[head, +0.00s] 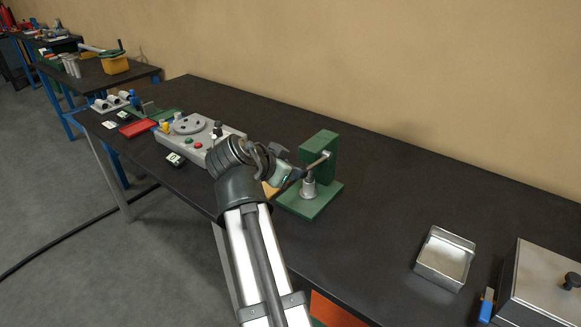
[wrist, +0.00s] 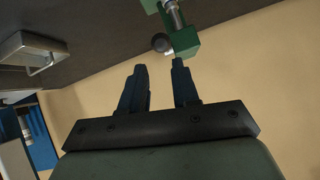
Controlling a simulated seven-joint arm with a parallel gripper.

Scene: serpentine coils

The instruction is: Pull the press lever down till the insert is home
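The green press (head: 321,158) stands on its green base (head: 320,204) on the dark bench. Its lever (head: 316,162) sticks out from the column towards my gripper (head: 294,174). A grey cylindrical piece (head: 309,188) stands on the base below the lever. In the wrist view, the dark round end of the lever (wrist: 161,43) shows just beyond the gap between my fingertips (wrist: 159,68). The fingers are apart with nothing between them. The press (wrist: 184,43) is at the top of that view, partly cut off. I cannot make out the insert itself.
An open metal tray (head: 444,259) and a lidded metal box (head: 541,288) are to the right. The bench between the press and the tray is clear. A wall runs behind.

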